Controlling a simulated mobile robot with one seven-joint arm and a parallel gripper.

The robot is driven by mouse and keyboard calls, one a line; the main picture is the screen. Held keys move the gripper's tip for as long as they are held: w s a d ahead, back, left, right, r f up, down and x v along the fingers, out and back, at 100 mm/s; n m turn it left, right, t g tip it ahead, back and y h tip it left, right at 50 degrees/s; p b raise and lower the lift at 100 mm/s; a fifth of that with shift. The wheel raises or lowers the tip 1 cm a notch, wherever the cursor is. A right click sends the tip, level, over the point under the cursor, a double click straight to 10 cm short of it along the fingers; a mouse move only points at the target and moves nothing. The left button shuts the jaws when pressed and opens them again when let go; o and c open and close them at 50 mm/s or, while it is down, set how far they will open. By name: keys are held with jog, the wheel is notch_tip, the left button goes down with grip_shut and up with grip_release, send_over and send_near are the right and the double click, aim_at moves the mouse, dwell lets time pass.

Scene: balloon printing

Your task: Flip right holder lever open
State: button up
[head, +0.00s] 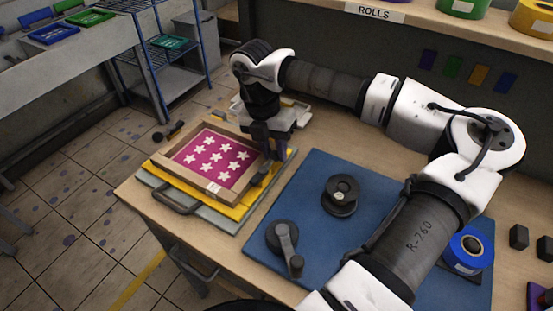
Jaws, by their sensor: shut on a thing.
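A wooden frame (175,180) with a pink screen and white stars lies on a yellow and grey base (232,212) at the table's left end. My gripper (266,156) points down at the right edge of this frame. It is shut on a dark part there, which I take to be the right holder lever (262,180). The fingertips and the upper part of the lever are hard to tell apart, so the lever's exact angle is unclear. A black lever with a knob (168,131) sticks out at the frame's far left corner.
A blue mat (310,180) right of the frame holds a black spool (341,193), a black crank-like tool (286,243) and a blue roll (468,250). My arm spans above the mat. A shelf (400,14) marked ROLLS runs along the back.

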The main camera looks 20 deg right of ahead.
jog(key=shift+w+a+n+b, duration=0.2)
jog(key=shift+n+b, duration=0.4)
jog(key=shift+n, duration=0.1)
jog(key=o, duration=1)
jog(key=r, duration=0.4)
jog(key=w+a+r+b, duration=0.1)
jog(key=r, duration=0.4)
jog(key=a+r+b, duration=0.1)
jog(key=r, duration=0.3)
jog(key=shift+w+a+r, duration=0.15)
jog(key=shift+w+r, duration=0.05)
jog(key=shift+r, duration=0.15)
